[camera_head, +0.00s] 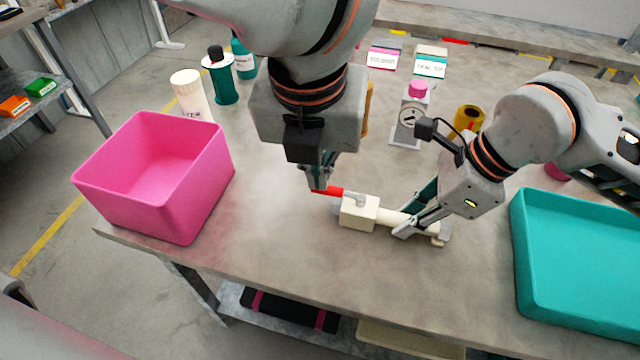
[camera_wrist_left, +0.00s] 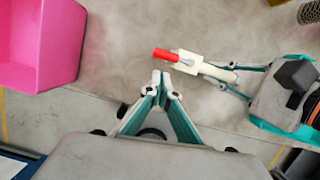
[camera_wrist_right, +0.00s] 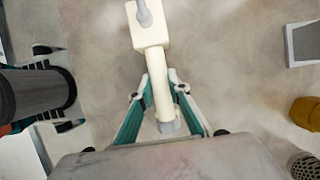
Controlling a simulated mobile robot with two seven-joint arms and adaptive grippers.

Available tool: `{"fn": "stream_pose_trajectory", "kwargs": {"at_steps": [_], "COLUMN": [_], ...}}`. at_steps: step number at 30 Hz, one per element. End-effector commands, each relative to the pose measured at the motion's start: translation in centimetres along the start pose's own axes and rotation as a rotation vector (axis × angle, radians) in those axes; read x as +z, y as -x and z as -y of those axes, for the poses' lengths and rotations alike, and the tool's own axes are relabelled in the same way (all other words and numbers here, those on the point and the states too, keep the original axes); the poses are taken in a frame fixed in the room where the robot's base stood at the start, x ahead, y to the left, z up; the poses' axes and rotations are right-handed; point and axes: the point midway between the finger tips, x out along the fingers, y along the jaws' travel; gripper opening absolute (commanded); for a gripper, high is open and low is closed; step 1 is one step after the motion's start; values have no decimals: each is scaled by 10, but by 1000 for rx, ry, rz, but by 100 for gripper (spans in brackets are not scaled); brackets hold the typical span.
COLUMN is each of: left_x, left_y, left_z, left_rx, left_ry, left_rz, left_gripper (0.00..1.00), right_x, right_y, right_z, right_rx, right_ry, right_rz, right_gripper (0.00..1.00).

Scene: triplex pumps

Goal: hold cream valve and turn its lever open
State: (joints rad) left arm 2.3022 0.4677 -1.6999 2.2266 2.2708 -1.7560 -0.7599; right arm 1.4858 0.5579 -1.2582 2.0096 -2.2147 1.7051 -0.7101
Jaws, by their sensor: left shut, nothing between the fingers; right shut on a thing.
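The cream valve (camera_head: 358,213) lies on the table, with a square body and a cream pipe reaching right. Its red lever (camera_head: 329,191) points left from the grey stem on top, in line with the pipe. My right gripper (camera_head: 408,229) is shut on the pipe; the right wrist view shows its fingers on both sides of the pipe (camera_wrist_right: 160,87). My left gripper (camera_head: 319,184) is shut and empty, pointing down close to the lever's free end. In the left wrist view its fingertips (camera_wrist_left: 161,80) are near the red lever (camera_wrist_left: 165,55); I cannot tell whether they touch.
A pink bin (camera_head: 190,205) stands on the table at left, a teal tray (camera_head: 560,297) at right. Table around the valve is clear.

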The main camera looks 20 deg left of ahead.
Motion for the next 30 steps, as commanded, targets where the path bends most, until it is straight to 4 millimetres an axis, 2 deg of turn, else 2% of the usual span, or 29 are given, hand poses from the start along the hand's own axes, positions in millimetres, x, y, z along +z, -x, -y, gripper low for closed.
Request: {"fn": "stream_pose_trajectory", "kwargs": {"at_steps": [3, 6, 16, 17, 18, 30], "left_x": [1, 0, 0, 0, 0, 0], "left_y": [17, 24, 28, 28, 28, 27], "left_z": [0, 0, 0, 0, 0, 0], "left_rx": [0, 0, 0, 0, 0, 0], "left_ry": [1, 2, 1, 1, 1, 0], "left_rz": [2, 0, -1, -1, -1, -2], "left_gripper": [0, 0, 0, 0, 0, 0], "right_x": [1, 1, 1, 1, 1, 0], "right_y": [1, 1, 1, 1, 1, 2], "right_z": [0, 0, 0, 0, 0, 0], "right_rx": [-2, -2, -2, -2, -2, -1], "right_ry": [1, 1, 1, 1, 1, 0], "right_rz": [2, 2, 2, 2, 2, 0], "right_gripper": [0, 0, 0, 25, 35, 36]}}
